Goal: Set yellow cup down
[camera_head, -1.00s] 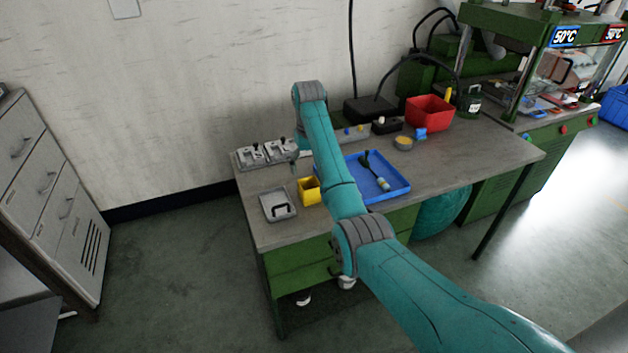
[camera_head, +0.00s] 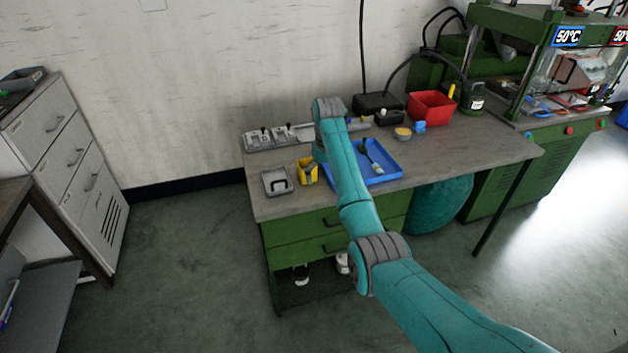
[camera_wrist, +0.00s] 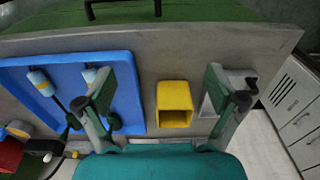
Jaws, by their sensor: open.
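The yellow cup (camera_head: 307,171) stands on the grey workbench, between the metal box and the blue tray. In the wrist view the yellow cup (camera_wrist: 174,104) has its square opening in sight and lies between my two fingers, with a gap on each side. My gripper (camera_wrist: 165,95) is open, with one finger over the blue tray's edge and the other near the metal box. In the head view my arm hides part of the gripper.
A blue tray (camera_head: 396,172) holding a brush-like tool lies right of the cup, close beside it. A grey metal box (camera_head: 277,181) with a black handle is on the left. Metal moulds (camera_head: 270,139) stand behind. A red bin (camera_head: 431,107) is at the back right.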

